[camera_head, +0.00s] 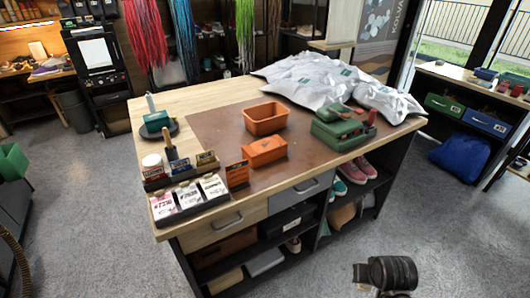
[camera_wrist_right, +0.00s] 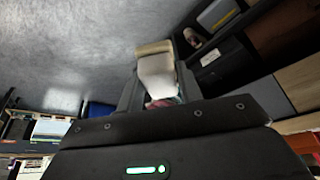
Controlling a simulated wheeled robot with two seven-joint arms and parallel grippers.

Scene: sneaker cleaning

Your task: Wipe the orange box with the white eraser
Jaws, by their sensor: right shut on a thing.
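An orange closed box (camera_head: 264,151) lies on the brown mat (camera_head: 215,135) on the workbench, just in front of an open orange bin (camera_head: 266,118). My right gripper (camera_wrist_right: 156,60) is shut on a white eraser (camera_wrist_right: 156,75) with a beige end, held between its two dark fingers. In the head view my right arm's dark wrist shows at the bottom right, off the front of the bench and well apart from the box. The eraser cannot be made out there. My left gripper is in neither view.
A green case (camera_head: 343,128) stands right of the box, with silvery bags (camera_head: 335,80) behind. An orange card (camera_head: 237,174) and a rack of small boxes (camera_head: 190,193) stand at the front left. Shoes (camera_head: 352,172) sit on the shelves below. The mat's front middle is clear.

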